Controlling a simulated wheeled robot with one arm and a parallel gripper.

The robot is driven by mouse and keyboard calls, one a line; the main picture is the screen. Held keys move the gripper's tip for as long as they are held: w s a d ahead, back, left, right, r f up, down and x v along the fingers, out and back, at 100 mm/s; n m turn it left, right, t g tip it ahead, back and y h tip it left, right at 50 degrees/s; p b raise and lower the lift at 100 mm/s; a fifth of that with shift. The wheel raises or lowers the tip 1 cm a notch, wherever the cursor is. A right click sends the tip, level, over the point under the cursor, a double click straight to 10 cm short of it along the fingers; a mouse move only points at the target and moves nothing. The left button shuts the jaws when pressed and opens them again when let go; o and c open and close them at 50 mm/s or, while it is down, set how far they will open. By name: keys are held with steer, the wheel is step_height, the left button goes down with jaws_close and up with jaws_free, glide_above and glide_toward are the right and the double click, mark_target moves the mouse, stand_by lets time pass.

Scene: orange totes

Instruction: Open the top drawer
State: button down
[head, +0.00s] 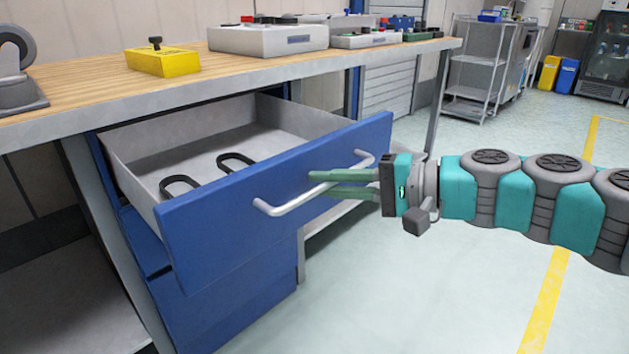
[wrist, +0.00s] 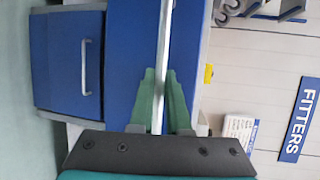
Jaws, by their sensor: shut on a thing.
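The top drawer (head: 270,195) has a blue front and stands pulled well out from under the workbench. Its grey inside shows, with two black loop-shaped objects (head: 235,161) lying in it. A light metal bar handle (head: 285,207) runs across the drawer front. My gripper (head: 345,183) has its green fingers shut on the handle, right of its middle. In the wrist view, the handle (wrist: 164,50) passes between the two fingers (wrist: 163,98). Part of the handle is hidden by the fingers.
A lower blue drawer (head: 235,300) is shut below; its handle (wrist: 84,66) shows in the wrist view. The wooden benchtop (head: 90,85) above carries a yellow box (head: 163,62) and a grey case (head: 268,40). The floor (head: 420,290) right of the drawer is clear.

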steer(key=shift+s+d, duration=0.1)
stand_by(0.3)
steer(key=c, duration=0.9)
jaws_free()
steer(key=v, duration=0.7)
steer(key=shift+d, duration=0.45)
